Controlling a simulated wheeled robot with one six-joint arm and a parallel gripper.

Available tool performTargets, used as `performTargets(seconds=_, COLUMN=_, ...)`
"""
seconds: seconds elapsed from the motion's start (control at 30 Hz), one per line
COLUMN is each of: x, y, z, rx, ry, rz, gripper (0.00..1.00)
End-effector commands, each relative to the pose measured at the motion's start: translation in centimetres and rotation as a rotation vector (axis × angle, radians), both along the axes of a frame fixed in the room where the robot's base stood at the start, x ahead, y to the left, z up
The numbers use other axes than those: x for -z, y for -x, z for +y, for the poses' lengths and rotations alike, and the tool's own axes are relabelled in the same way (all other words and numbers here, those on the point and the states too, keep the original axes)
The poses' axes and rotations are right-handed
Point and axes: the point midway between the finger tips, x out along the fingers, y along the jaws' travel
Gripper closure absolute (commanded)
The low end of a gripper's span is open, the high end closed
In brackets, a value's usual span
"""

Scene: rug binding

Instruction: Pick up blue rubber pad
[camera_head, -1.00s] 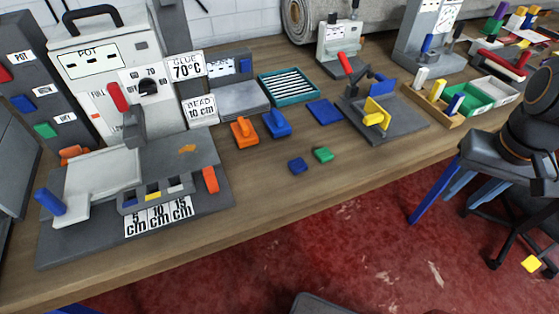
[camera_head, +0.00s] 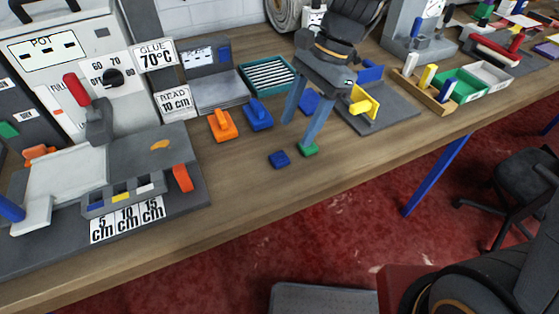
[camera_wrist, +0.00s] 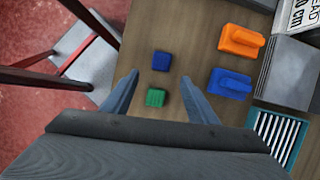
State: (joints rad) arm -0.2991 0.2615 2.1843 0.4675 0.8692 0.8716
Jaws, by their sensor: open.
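A small dark blue block-like pad (camera_head: 279,159) lies on the wooden table near its front edge. It also shows in the wrist view (camera_wrist: 161,61), beside a similar green pad (camera_wrist: 155,97). In the head view the green pad (camera_head: 308,150) is partly covered by a fingertip. My gripper (camera_head: 299,132) is open and empty, pointing down over the table. In the wrist view its fingers (camera_wrist: 160,76) are spread to either side of the two pads, apart from them. A flat blue square (camera_head: 310,101) lies farther back, partly hidden behind my fingers.
An orange block tool (camera_head: 222,126) and a blue one (camera_head: 258,115) stand left of my gripper. A teal ribbed tray (camera_head: 268,76) lies behind them. A grey fixture with a yellow part (camera_head: 364,103) stands close on the right. The table's front strip is clear.

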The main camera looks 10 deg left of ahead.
Motion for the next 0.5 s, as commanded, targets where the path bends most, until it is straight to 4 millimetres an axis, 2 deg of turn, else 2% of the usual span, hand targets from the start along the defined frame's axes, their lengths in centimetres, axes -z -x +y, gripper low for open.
performTargets(seconds=0.1, x=0.4, y=0.1, z=1.3, rx=0.037, ry=-0.007, rz=0.032, gripper=0.47)
performTargets(seconds=0.5, x=4.5, y=1.4, z=2.3, rx=0.044, ry=-0.006, rz=0.036, gripper=0.47)
